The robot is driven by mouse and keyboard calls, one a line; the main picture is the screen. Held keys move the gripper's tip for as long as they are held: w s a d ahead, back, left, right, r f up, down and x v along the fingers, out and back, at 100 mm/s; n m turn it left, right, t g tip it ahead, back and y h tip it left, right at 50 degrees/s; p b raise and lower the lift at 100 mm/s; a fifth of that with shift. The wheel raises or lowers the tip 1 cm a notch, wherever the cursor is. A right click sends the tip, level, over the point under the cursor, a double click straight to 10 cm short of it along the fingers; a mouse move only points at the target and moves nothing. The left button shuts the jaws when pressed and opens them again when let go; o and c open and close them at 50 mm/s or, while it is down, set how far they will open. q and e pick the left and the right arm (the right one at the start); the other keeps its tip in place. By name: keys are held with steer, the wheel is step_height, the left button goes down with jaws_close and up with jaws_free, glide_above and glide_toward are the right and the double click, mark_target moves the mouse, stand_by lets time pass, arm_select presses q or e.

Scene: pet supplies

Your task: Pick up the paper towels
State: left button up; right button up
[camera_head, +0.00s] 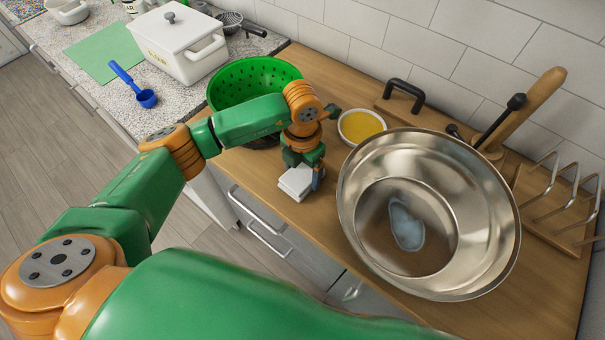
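A small white folded stack, which looks like the paper towels (293,184), lies at the front edge of the wooden counter. My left gripper (305,174) points down right at it, with one finger along its right side. The other finger is hidden, so I cannot tell whether the gripper grasps the stack or is only around it. The stack seems to be at counter level. My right gripper is not in view.
A green colander (252,80) stands just behind my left forearm. A large steel bowl (485,215) stands close on the right, and a small bowl of yellow contents (361,126) behind. A white lidded box (178,45) is at the back left.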

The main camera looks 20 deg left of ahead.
arm_select(q)
steer(key=shift+s, duration=0.15)
steer(key=c, duration=0.6)
steer(key=shift+r, duration=0.2)
steer(key=shift+w+r+b, duration=0.2)
steer(key=shift+r+b, duration=0.15)
steer(key=shift+r, duration=0.85)
steer(key=s+r+b, duration=0.1)
steer(key=s+r, duration=0.2)
steer(key=s, duration=0.1)
steer(key=s+r+b, duration=0.1)
steer(key=s+r, duration=0.3)
steer(key=s, duration=0.1)
steer(key=s+a+r+b, duration=0.1)
steer(key=s+r, duration=0.2)
steer(key=s, duration=0.2)
steer(key=shift+s+a+r, duration=0.1)
steer(key=shift+s+r, duration=0.05)
